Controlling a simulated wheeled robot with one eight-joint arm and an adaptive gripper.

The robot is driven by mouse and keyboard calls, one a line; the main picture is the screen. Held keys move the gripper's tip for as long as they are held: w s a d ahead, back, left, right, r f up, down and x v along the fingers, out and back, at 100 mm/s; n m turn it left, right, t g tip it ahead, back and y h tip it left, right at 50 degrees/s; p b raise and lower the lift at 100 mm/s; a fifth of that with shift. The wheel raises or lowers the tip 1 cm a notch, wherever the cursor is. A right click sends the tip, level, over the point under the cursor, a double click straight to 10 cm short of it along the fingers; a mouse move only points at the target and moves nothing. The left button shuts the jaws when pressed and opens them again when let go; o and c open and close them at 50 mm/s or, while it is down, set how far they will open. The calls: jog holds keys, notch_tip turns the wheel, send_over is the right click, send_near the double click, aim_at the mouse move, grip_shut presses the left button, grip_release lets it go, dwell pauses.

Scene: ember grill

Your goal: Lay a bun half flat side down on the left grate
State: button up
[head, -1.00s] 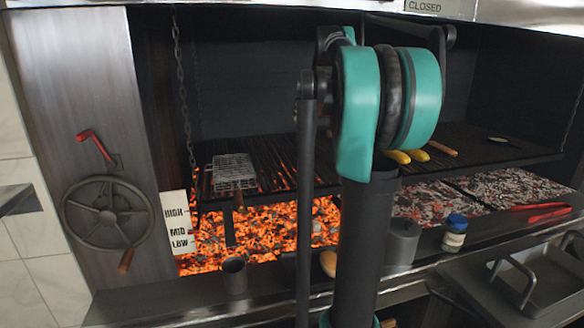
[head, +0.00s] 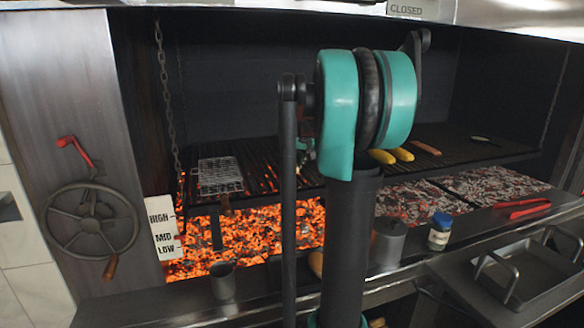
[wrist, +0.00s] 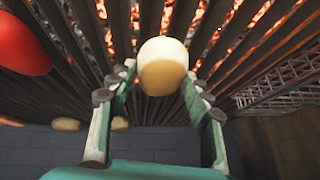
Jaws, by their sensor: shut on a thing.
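My gripper (wrist: 159,76) is shut on a bun half (wrist: 163,66), held between the fingertips in the wrist view. The bun half shows a pale cream face and a tan, rounded side. Behind it are the dark bars of the left grate (wrist: 215,22), with embers glowing between them. I cannot tell whether the bun half touches the bars. In the head view the left grate (head: 262,172) spans the bright embers. There my gripper (head: 305,146) is mostly hidden behind my arm, over this grate, and the held bun half cannot be made out.
A wire basket (head: 220,176) lies on the left grate's left part. Yellow pieces (head: 403,154) and a sausage (head: 425,148) lie farther right. A metal cup (head: 222,281), a canister (head: 388,241) and a blue-lidded jar (head: 440,231) stand on the front ledge, beside red tongs (head: 522,207).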

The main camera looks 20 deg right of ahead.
jog(key=shift+f, duration=0.7)
jog(key=shift+f, duration=0.15)
jog(key=o, duration=1)
jog(key=v, duration=1.2)
